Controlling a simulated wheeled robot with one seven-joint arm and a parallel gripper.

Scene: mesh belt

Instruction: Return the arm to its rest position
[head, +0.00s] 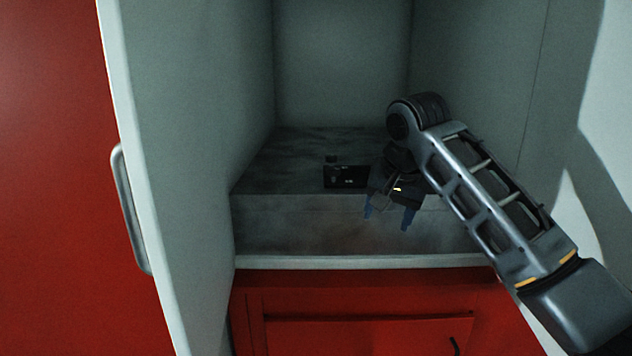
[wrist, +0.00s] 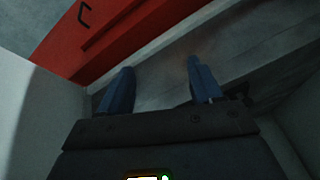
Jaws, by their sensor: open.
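My gripper (head: 389,213) hangs at the end of my bent arm, in front of the grey mesh belt block (head: 290,220) in the head view. Its blue fingers point down and stand apart with nothing between them. In the wrist view my gripper (wrist: 160,88) is also open and empty, with the grey surface beyond its fingers. My arm reaches in from the lower right of the head view.
Grey walls enclose the space at left (head: 190,120), back and right. A small black object (head: 345,177) lies on the block, beside my gripper. A red cabinet front (head: 350,310) with a pale ledge (head: 330,262) is below.

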